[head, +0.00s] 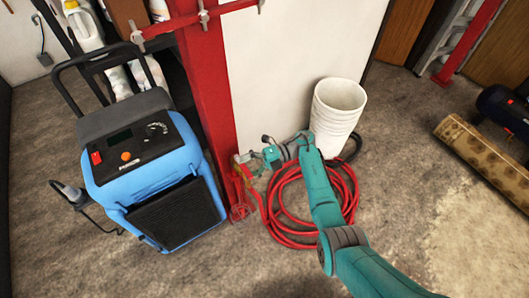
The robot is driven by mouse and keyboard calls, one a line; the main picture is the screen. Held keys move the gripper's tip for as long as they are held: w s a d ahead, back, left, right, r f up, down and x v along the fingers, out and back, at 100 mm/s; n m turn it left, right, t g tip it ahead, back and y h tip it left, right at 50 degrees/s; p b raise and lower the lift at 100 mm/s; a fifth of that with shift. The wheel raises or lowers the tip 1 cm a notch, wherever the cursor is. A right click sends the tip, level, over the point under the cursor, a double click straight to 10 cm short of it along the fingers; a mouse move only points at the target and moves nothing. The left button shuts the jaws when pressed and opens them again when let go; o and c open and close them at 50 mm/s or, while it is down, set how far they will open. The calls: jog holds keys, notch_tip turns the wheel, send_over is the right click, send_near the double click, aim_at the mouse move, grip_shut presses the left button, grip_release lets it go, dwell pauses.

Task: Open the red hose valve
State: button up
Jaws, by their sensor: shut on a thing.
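My teal arm reaches in from the lower right, over the hose coil, to the foot of the red post. My gripper (248,166) is at its end, beside the post, shut on a small part of the red hose valve. The valve and its fittings (241,159) are small and partly hidden by the gripper, so the handle's angle is not clear. A small red wheel-like shape (239,212) shows lower down, near the floor. The red hose (349,187) lies coiled on the floor, partly behind my arm.
A blue wheeled machine (160,165) with a black handle stands left of the red post (208,85). A stack of white buckets (337,115) stands behind my arm. A rolled patterned rug (485,155) lies at the right. Floor between the hose and rug is clear.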

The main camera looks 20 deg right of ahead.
jog(key=shift+w+d+r, duration=0.25)
jog(key=shift+d, duration=0.3)
jog(key=shift+w+d+r, duration=0.2)
jog(key=shift+w+d, duration=0.1)
jog(key=shift+d, duration=0.3)
jog(key=shift+w+d+r, duration=0.25)
jog(key=shift+d, duration=0.3)
jog(key=shift+c, duration=0.8)
jog(key=shift+d+r, duration=0.1)
jog(key=shift+d, duration=0.25)
jog(key=c, duration=0.5)
jog(key=w+d, duration=0.1)
jog(key=d, duration=0.5)
jog(key=shift+w+d+f, duration=0.35)
jog(key=shift+w+f, duration=0.05)
jog(key=shift+c, duration=0.2)
